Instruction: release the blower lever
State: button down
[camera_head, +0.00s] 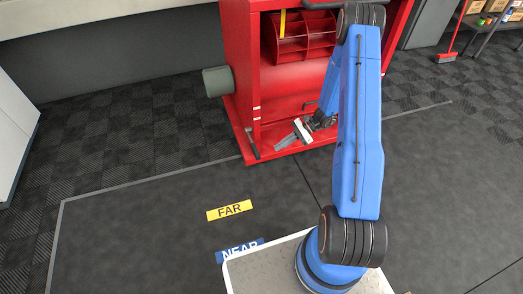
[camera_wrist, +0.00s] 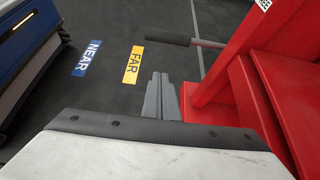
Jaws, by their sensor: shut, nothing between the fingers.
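The blower is a tall red housing (camera_head: 240,60) with a red vaned wheel (camera_head: 305,45) showing in its opening. A lever with a dark grip (camera_head: 252,147) stands at the housing's front left foot. In the wrist view the lever's dark grip (camera_wrist: 168,40) and thin grey rod (camera_wrist: 206,44) lie beyond my fingertips, to the left of the red housing (camera_wrist: 250,80). My gripper (camera_head: 278,142) is low in front of the housing, to the right of the lever. In the wrist view my gripper (camera_wrist: 159,76) is shut and empty, apart from the lever.
A yellow FAR floor label (camera_head: 230,209) and a blue NEAR label (camera_head: 241,249) lie on the dark floor in front of the blower. A red broom (camera_head: 448,55) stands far right.

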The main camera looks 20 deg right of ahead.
jog(key=shift+f, duration=0.2)
jog(key=a+f, duration=0.1)
jog(key=a, duration=0.8)
jog(key=shift+a, duration=0.2)
dwell(0.4)
dwell(0.5)
jog(key=w+r+m+g, duration=0.3)
jog(key=r, duration=0.7)
jog(key=shift+w+r+m+g+y, duration=0.2)
jog(key=shift+r+m+g+y, duration=0.1)
